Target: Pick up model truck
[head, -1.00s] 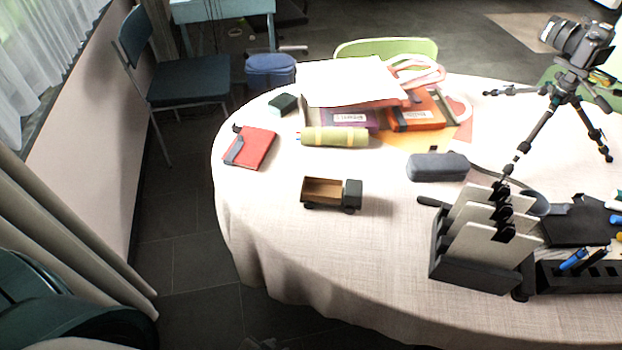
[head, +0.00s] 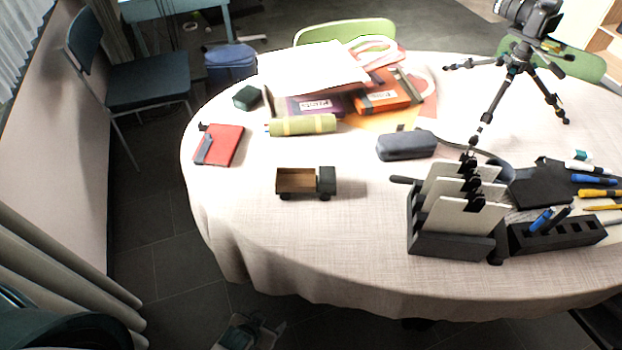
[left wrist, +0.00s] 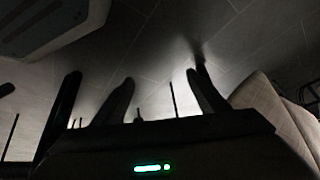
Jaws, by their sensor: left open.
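The model truck (head: 305,182) stands upright on the tablecloth in the head view, left of the table's middle. It has a brown open bed on the left and a dark cab on the right. My left gripper (head: 250,330) shows low in the head view, over the floor in front of the table and well apart from the truck. In the left wrist view its fingers (left wrist: 160,80) are spread with nothing between them. The truck does not show in that view. My right gripper is out of view.
A round table (head: 330,240) carries a card holder (head: 450,245) right of the truck, a grey case (head: 406,146), a green roll (head: 302,125), a red notebook (head: 219,145) and a camera tripod (head: 515,70). The cloth around the truck is clear.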

